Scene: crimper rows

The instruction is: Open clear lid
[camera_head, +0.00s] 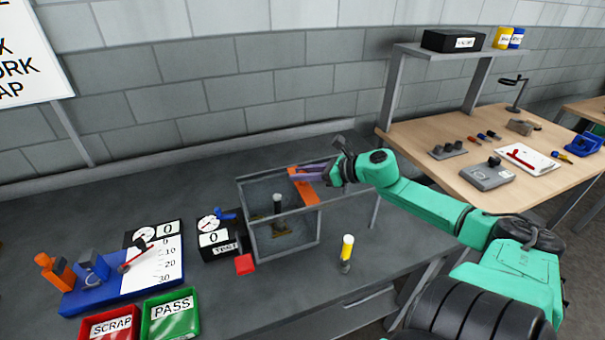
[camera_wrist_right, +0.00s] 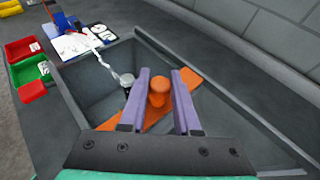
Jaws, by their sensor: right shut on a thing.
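A clear-sided test box with a grey frame (camera_head: 268,182) stands on the dark bench. An orange strip (camera_head: 307,192) with an upright orange knob (camera_wrist_right: 158,90) lies across its right part. The clear lid's panel is hard to make out, and I cannot tell whether it is raised. My right gripper (camera_head: 302,171) reaches in from the right over the back right of the box. In the right wrist view its two purple fingers (camera_wrist_right: 159,100) are shut on the orange knob. My left gripper is not in view.
A gauge box (camera_head: 214,241) and red button (camera_head: 244,264) stand left of the test box. A blue fixture (camera_head: 110,285), red tray (camera_head: 108,324) and green tray (camera_head: 170,316) fill the left. A wooden table (camera_head: 445,130) is behind right.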

